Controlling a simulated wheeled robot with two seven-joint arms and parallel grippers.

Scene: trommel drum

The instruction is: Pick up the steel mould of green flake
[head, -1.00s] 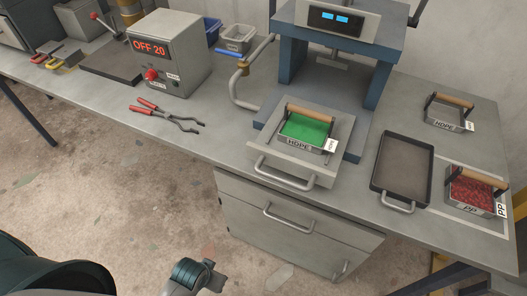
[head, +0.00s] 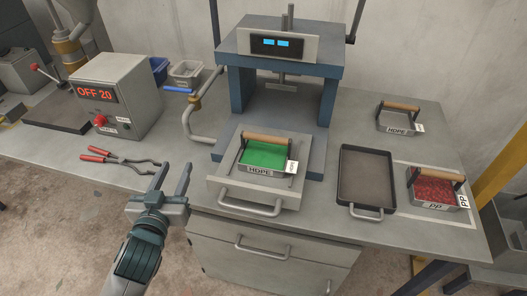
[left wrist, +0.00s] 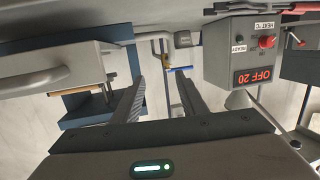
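The steel mould of green flake (head: 265,157), labelled HDPE, has a wooden handle bar across its top. It sits on the pulled-out tray (head: 222,192) at the front of the blue press. My left gripper (head: 172,178) is open and empty, in front of the table edge, left of the tray and apart from the mould. In the left wrist view my left gripper's fingers (left wrist: 164,95) stand apart with nothing between them, and that view looks upside down. The green flake cannot be made out there. My right gripper is not in view.
The blue press (head: 275,75) stands behind the mould. A dark tray (head: 367,178), a PP mould of red flake (head: 435,190) and an empty HDPE mould (head: 396,120) are to the right. Red-handled tongs (head: 120,158) and a control box reading OFF 20 (head: 120,95) are left.

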